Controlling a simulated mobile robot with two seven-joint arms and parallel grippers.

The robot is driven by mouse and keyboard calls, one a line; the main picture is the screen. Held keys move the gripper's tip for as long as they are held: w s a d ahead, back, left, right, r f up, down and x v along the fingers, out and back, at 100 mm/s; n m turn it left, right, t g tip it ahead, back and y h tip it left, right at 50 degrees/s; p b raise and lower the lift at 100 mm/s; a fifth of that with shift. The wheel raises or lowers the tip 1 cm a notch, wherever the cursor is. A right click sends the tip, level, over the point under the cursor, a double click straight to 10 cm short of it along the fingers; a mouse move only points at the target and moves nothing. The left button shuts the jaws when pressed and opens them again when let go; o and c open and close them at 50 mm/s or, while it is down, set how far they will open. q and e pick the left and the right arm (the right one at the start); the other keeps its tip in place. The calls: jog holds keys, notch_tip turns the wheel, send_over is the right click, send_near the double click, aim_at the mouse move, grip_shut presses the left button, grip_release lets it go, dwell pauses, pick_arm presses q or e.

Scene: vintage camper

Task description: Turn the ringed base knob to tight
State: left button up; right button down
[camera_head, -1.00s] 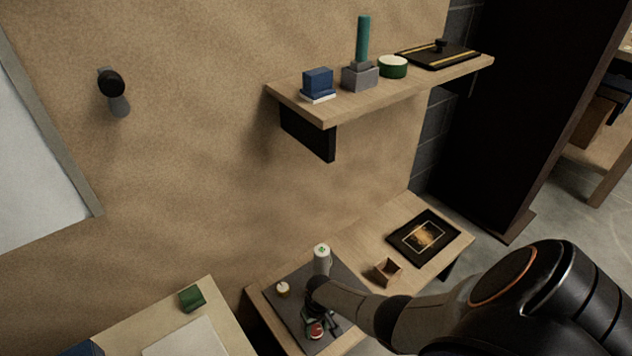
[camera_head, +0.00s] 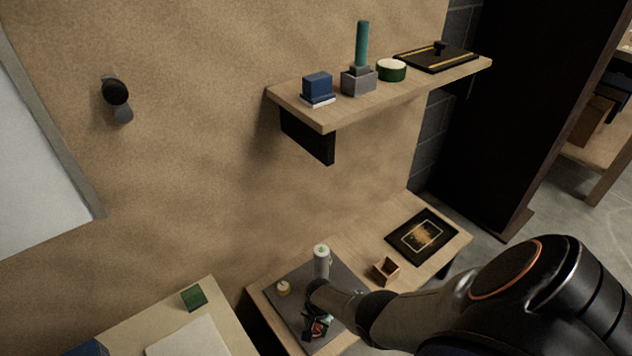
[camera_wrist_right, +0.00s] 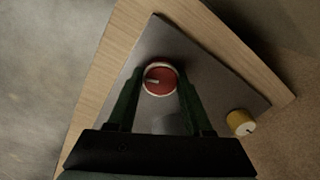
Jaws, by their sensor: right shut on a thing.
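The red knob with a pale ring around it (camera_wrist_right: 160,80) stands on a dark grey plate (camera_wrist_right: 155,45). A short pale pointer mark on its top points left in the right wrist view. In the head view the red knob (camera_head: 317,328) is partly hidden by my right gripper (camera_head: 319,320). My right gripper (camera_wrist_right: 159,88) is shut on the red knob, with one dark green finger on each side of it. My left gripper is not in view.
A small open wooden box (camera_head: 386,271) and a black framed panel (camera_head: 422,237) lie to the right. A wall shelf (camera_head: 330,117) is above.

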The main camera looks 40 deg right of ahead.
jog(key=shift+s+m, duration=0.1)
jog(key=shift+m, duration=0.7)
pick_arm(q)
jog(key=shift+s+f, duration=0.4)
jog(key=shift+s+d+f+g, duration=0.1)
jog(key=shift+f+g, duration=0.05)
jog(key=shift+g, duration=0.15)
pick_arm(e)
jog(key=shift+m, duration=0.3)
jog(key=shift+c, duration=1.5)
grip_release()
